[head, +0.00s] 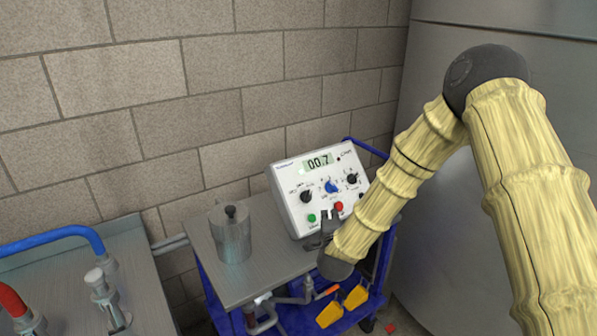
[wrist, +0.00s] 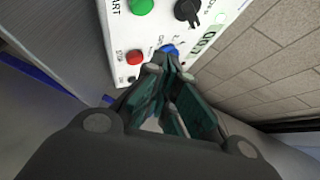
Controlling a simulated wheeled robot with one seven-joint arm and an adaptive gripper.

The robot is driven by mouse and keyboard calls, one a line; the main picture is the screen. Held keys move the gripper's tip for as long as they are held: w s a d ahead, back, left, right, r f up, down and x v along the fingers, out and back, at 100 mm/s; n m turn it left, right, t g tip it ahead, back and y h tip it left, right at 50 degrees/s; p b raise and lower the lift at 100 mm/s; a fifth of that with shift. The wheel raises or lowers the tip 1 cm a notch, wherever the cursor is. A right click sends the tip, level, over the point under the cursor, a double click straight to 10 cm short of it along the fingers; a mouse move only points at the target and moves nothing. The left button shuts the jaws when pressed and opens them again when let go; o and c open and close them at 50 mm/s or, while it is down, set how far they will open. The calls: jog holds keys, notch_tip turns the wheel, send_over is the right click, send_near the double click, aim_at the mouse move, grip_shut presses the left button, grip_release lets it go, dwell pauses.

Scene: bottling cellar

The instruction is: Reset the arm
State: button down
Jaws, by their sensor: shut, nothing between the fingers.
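My arm reaches in from the right in the head view, covered in a yellow bamboo-like sleeve. My gripper (head: 328,222) is at the front of a white control box (head: 289,205), near its lower buttons. In the wrist view my gripper (wrist: 168,62) is shut and empty, its fingertips close together in front of the box's panel (wrist: 150,32). Contact with the panel cannot be told. The box has a display reading 00.7, a green button (head: 311,218), a red button (head: 338,206), a blue knob (head: 331,186) and black knobs. The gripper's lower part is partly hidden by the wrist.
The box stands on a blue-framed cart (head: 262,283) beside a grey metal pot (head: 231,234). Yellow-handled items (head: 355,297) lie on the lower shelf. A bench with blue (head: 60,236) and red pipes is at left. A grey metal cabinet (head: 430,120) stands at right, behind my arm.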

jog(key=s+d+f+n+g+y, duration=0.2)
jog(key=s+f+n+g, duration=0.7)
jog(key=s+f, duration=1.45)
jog(key=s+d+f+n+g, duration=0.2)
jog(key=s, duration=0.8)
jog(key=s+d+f+n+g, duration=0.2)
jog(key=s+f+n, duration=0.1)
jog(key=s, duration=0.7)
jog(key=s+d+f+n+g, duration=0.2)
jog(key=s+f+n+g, duration=0.1)
jog(key=s, duration=0.6)
jog(key=shift+s, duration=0.4)
jog(key=shift+d+f, duration=0.1)
dwell(2.3)
